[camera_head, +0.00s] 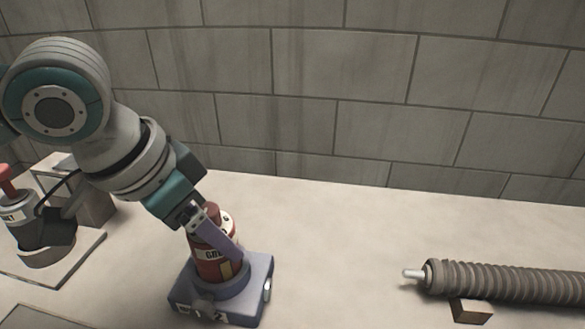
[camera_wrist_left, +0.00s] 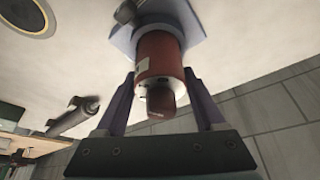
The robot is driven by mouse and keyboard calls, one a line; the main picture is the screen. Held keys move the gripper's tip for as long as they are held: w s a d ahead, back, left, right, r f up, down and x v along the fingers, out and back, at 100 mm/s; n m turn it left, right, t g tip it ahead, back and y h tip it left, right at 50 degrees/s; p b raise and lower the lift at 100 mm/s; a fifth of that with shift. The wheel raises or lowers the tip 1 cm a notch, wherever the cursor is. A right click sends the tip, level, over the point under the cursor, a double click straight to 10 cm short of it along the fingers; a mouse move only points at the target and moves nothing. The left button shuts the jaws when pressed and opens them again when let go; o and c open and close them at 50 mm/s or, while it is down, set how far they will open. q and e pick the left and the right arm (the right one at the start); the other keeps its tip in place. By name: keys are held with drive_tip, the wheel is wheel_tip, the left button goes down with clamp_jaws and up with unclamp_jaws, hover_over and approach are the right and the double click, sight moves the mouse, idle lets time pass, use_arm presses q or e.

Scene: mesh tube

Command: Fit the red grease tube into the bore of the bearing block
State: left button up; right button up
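The red grease tube (camera_head: 207,262) stands upright with its lower end inside the collar of the blue-grey bearing block (camera_head: 243,300). How deep it sits is hidden by the collar. My left gripper (camera_head: 225,243) reaches down over the tube from above. In the left wrist view the tube (camera_wrist_left: 158,57) lies between the two fingers, whose tips appear to touch its sides, and the block (camera_wrist_left: 190,22) is beyond it. My right gripper is in neither view.
A dark canister with a red top (camera_head: 30,222) stands on a plate at the left. A block wall (camera_head: 345,75) closes the back.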

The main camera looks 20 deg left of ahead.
use_arm(q)
drive_tip(key=o, duration=0.4)
drive_tip(key=shift+o, duration=0.2)
drive_tip(key=shift+r, duration=0.1)
drive_tip(key=p+v, duration=0.3)
drive_tip(key=v, duration=0.8)
drive_tip(key=s+d+f+h, duration=0.1)
drive_tip(key=s+d+f, duration=0.3)
drive_tip(key=d, duration=0.3)
drive_tip(key=s+a+f+n+y, duration=0.2)
drive_tip(key=s+f, duration=0.1)
drive_tip(key=s, duration=0.5)
drive_tip(key=shift+a+f+g, duration=0.2)
drive_tip(key=shift+f+g, duration=0.2)
